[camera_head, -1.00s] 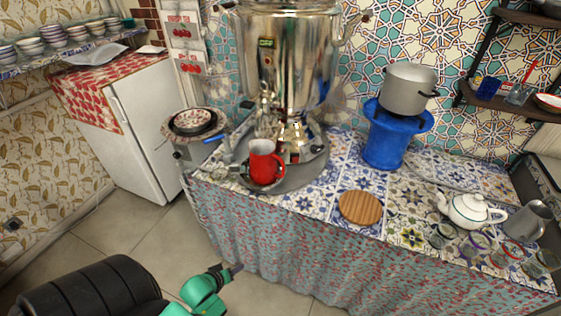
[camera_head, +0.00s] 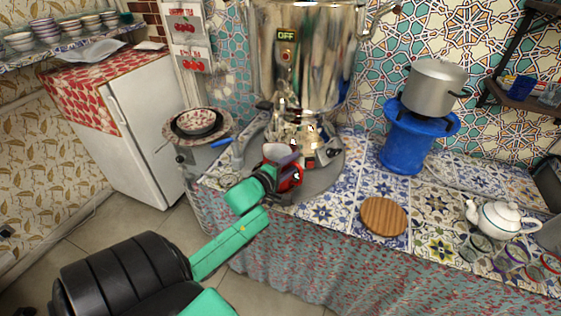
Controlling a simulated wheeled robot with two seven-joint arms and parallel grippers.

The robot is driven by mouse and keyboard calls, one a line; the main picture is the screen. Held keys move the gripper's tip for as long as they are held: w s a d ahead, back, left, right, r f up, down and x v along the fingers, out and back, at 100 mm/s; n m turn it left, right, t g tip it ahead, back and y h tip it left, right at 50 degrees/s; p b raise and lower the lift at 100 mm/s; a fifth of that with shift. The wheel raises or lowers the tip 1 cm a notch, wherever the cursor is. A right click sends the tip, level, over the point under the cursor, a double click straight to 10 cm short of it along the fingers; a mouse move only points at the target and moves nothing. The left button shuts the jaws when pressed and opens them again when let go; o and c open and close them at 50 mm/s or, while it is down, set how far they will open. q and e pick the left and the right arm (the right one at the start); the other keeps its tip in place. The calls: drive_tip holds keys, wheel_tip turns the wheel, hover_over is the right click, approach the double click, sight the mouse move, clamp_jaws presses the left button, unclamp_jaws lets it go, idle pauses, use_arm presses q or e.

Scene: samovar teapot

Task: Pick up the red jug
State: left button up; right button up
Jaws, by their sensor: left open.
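The red jug (camera_head: 292,178) stands on the round grey tray (camera_head: 318,182) at the foot of the large silver samovar (camera_head: 306,60). My left gripper (camera_head: 284,172) is open and right at the jug, covering much of it from the left and front. Only part of the jug's red side and its pale opening show. I cannot tell whether the fingers touch it or lie around it. My right gripper is not in view.
A round wooden board (camera_head: 383,216) lies on the tiled counter to the right. A grey pot (camera_head: 434,86) sits on a blue stand (camera_head: 405,140) behind it. A white teapot (camera_head: 497,218) and glasses stand at far right. A blue-handled item is left of the samovar.

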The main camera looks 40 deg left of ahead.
use_arm(q)
drive_tip(key=w, duration=0.3)
drive_tip(key=shift+f, duration=0.15)
drive_tip(key=shift+w+f, duration=0.25)
drive_tip(key=shift+w, duration=0.2)
drive_tip(key=shift+s+r, duration=0.1)
clamp_jaws()
idle(0.6)
drive_tip(key=shift+r, duration=0.1)
